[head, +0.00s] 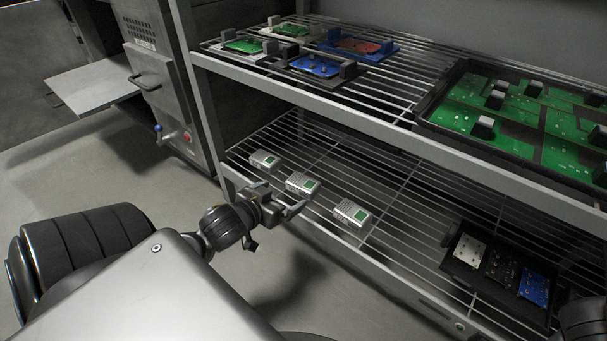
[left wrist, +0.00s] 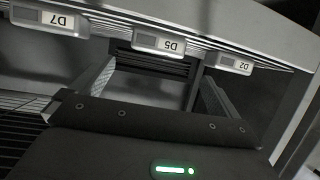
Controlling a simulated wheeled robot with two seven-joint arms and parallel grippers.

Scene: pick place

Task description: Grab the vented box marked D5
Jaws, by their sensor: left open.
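Three small grey-white vented boxes with green patches stand in a row on the lower wire shelf. The middle one, the D5 box (head: 302,185), shows its D5 label in the left wrist view (left wrist: 160,44), between the D7 box (left wrist: 48,18) and the D2 box (left wrist: 236,64). My left gripper (head: 283,200) is at the shelf's front edge, just in front of the D5 box. Its fingers are open with nothing between them, and the D5 box lies beyond the gap (left wrist: 152,85). My right gripper is not seen.
The upper shelf (head: 387,140) overhangs the boxes and carries circuit boards and a large black tray (head: 428,122). A black holder (head: 460,270) with several small plates sits at the lower shelf's right. Wire shelf between it and the boxes is clear.

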